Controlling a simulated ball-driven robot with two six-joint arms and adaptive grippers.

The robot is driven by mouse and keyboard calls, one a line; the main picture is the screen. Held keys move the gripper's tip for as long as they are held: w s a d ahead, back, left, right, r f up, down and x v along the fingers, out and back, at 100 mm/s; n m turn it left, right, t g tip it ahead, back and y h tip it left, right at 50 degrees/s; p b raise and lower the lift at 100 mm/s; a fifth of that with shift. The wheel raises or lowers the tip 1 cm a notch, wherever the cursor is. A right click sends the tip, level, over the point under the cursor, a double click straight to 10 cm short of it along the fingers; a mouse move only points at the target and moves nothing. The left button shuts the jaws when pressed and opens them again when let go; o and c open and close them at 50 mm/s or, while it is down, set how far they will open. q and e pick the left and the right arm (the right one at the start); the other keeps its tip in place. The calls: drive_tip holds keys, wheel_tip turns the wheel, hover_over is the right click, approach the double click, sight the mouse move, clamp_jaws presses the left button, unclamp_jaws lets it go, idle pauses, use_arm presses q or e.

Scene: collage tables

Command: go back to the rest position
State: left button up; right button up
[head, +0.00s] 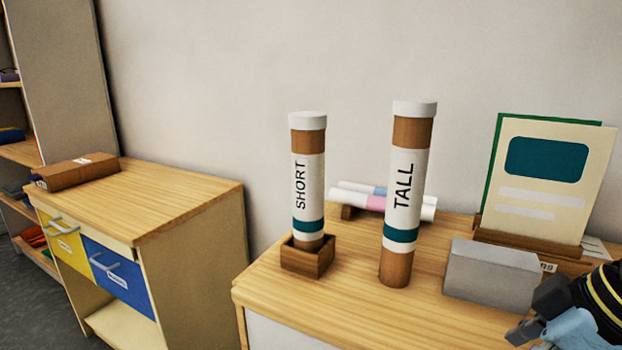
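Part of my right gripper (540,318) shows at the lower right corner, dark with a light blue part and yellow bands behind it. It is cut off by the frame edge, and I cannot tell whether it is open or shut. It appears close to the grey block (492,272) on the right table. My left gripper is not in view. A tube labelled SHORT (308,180) stands upright in a small wooden holder (307,262). A tube labelled TALL (405,190) stands upright on the table to its right.
White rolls (372,200) lie behind the tubes. A card display (548,180) stands at the right table's back. A cabinet (150,205) with yellow and blue drawers stands left, a brown box (78,173) on top. Shelves (22,152) stand at far left. A gap separates the tables.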

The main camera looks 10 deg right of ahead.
drive_tip(key=s+a+f+m+h, duration=0.35)
drive_tip(key=s+m, duration=0.25)
drive_tip(key=s, duration=0.2)
drive_tip(key=s+d+f+g+b, duration=0.1)
drive_tip(key=s+d+f+b, duration=0.1)
drive_tip(key=f, duration=1.5)
drive_tip(key=s+d+f+g+b, duration=0.1)
drive_tip(key=s+d+f+b, duration=0.1)
drive_tip(key=f, duration=1.4)
drive_tip(key=s+f+g+b, duration=0.1)
drive_tip(key=s+f, duration=1.4)
drive_tip(key=s, duration=0.1)
drive_tip(key=shift+s+d+f+m+b, duration=0.15)
drive_tip(key=shift+d+f+m+b, duration=0.2)
drive_tip(key=shift+d+f+m, duration=0.05)
drive_tip(key=shift+s, duration=0.3)
drive_tip(key=shift+c, duration=0.2)
